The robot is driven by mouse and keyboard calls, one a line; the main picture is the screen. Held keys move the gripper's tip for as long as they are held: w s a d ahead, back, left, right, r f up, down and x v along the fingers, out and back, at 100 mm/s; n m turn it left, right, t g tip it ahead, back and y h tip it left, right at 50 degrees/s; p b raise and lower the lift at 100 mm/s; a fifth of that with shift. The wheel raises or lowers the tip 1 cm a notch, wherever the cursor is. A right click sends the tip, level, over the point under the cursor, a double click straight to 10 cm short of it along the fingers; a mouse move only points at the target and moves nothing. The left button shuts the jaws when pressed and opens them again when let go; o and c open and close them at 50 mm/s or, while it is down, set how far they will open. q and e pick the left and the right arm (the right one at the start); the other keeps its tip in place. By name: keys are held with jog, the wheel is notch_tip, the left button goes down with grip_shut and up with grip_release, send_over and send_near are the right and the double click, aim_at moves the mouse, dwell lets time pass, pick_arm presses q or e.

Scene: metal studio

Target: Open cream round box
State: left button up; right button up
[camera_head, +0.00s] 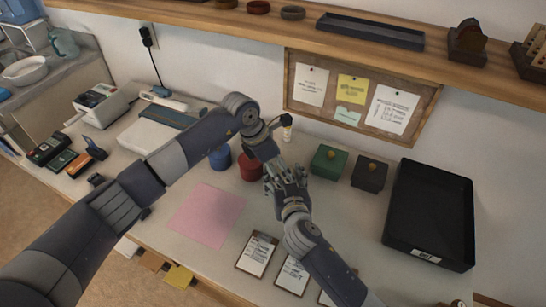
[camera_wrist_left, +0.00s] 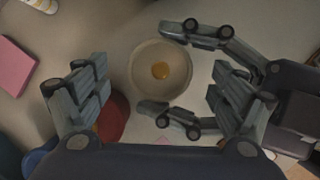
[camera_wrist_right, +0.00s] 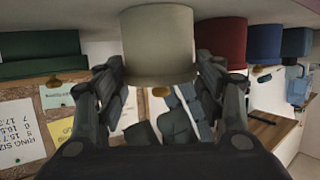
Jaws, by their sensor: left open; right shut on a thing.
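The cream round box (camera_wrist_left: 143,88), with a gold knob (camera_wrist_left: 160,71) on its lid, stands on the table. In the head view the grippers hide it. My right gripper (camera_wrist_right: 158,80) is shut on the body of the box, one finger along each side; its fingers also show at two sides of the box in the left wrist view. My left gripper (camera_wrist_left: 160,88) is open above the lid, with its fingers spread apart on both sides of the knob. I cannot see any gap between lid and body.
A red round box (camera_head: 250,166) and a blue one (camera_head: 220,157) stand to the left. Green (camera_head: 329,162) and dark (camera_head: 369,173) square boxes and a black tray (camera_head: 398,219) are to the right. A pink sheet (camera_head: 207,214) lies flat in front.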

pick_arm(q)
jog(key=shift+d+f, duration=0.15)
jog(key=shift+f, duration=0.3)
pick_arm(e)
jog(key=shift+f, duration=0.1)
pick_arm(q)
jog(key=c, duration=1.4)
jog(key=shift+o, duration=0.2)
jog(key=shift+r, duration=0.25)
jog(key=shift+r, duration=0.15)
jog(key=shift+c, duration=0.6)
jog(key=shift+r, duration=0.3)
grip_shut()
jog(key=shift+r, duration=0.6)
pick_arm(e)
jog(key=shift+d+f, duration=0.1)
jog(key=shift+f, duration=0.05)
jog(key=shift+s, duration=0.1)
